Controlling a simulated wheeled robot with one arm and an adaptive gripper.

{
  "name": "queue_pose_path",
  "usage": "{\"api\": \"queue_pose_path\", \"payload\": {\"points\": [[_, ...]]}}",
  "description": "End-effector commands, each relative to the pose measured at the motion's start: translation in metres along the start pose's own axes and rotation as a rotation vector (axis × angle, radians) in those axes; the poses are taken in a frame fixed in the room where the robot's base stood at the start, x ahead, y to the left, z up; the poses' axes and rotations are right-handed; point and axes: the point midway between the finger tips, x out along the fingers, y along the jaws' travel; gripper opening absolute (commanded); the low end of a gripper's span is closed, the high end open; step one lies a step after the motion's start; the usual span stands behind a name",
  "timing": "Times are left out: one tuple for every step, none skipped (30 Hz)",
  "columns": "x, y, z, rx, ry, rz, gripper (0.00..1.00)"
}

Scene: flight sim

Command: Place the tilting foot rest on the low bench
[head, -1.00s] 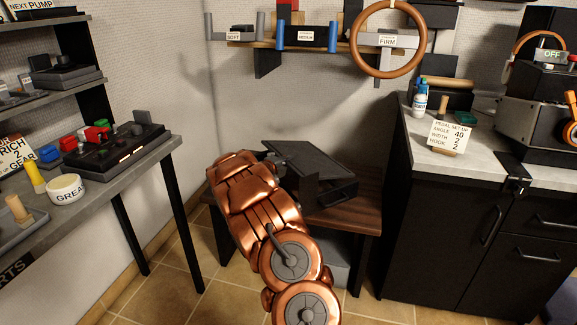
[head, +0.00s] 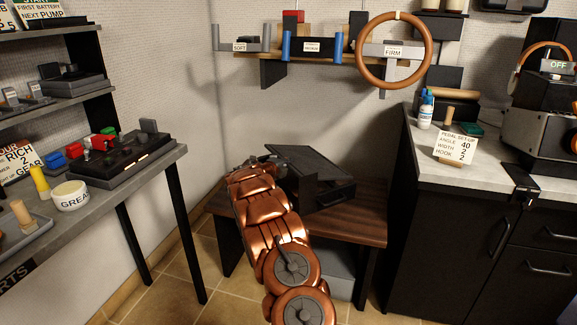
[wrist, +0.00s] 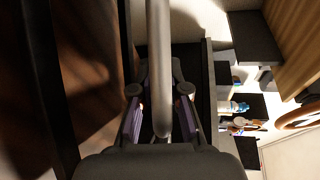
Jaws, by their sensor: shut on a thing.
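The tilting foot rest (head: 318,166) is black, with a sloped top plate over a box-like base, in the head view. It is over the top of the low wooden bench (head: 362,222) in the corner. I cannot tell whether its base touches the bench. My gripper (head: 275,165) is at its left side, partly hidden behind my copper arm. In the wrist view, the gripper's fingers (wrist: 160,112) stand on either side of a grey bar (wrist: 159,65) that seems to belong to the foot rest. The gripper is shut on the foot rest.
A dark cabinet (head: 455,225) with a grey top stands close to the bench's right. A workbench (head: 120,190) with tools and a grease tub stands at left. A wall shelf with a wheel (head: 362,68) hangs above. A grey box (head: 340,268) sits under the bench.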

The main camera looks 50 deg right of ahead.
Motion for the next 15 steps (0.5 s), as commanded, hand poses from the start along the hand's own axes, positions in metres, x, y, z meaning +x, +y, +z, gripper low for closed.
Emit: {"api": "queue_pose_path", "payload": {"points": [[0.000, -0.004, 0.001, 0.001, -0.002, -0.008, 0.00], [0.000, -0.003, 0.001, 0.001, -0.002, -0.008, 0.00], [0.001, -0.001, 0.001, 0.000, -0.001, -0.008, 0.00], [0.001, 0.001, 0.001, 0.000, -0.001, -0.008, 0.00], [0.001, 0.004, 0.000, 0.000, -0.001, -0.007, 0.00], [0.002, 0.008, 0.000, -0.001, -0.001, -0.007, 0.00], [0.003, 0.011, -0.001, -0.001, -0.002, -0.007, 0.00], [0.003, 0.015, -0.001, -0.002, -0.002, -0.007, 0.00], [0.004, 0.020, -0.001, -0.002, -0.002, -0.007, 0.00], [0.005, 0.023, -0.002, -0.002, -0.002, -0.006, 0.00], [0.005, 0.026, -0.002, -0.002, -0.002, -0.006, 0.00], [0.006, 0.029, -0.002, -0.001, -0.002, -0.006, 0.00], [0.006, 0.030, -0.003, -0.001, -0.002, -0.006, 0.00], [0.006, 0.031, -0.003, -0.001, -0.001, -0.007, 0.00], [0.006, 0.031, -0.003, 0.000, -0.001, -0.007, 0.00]]}}
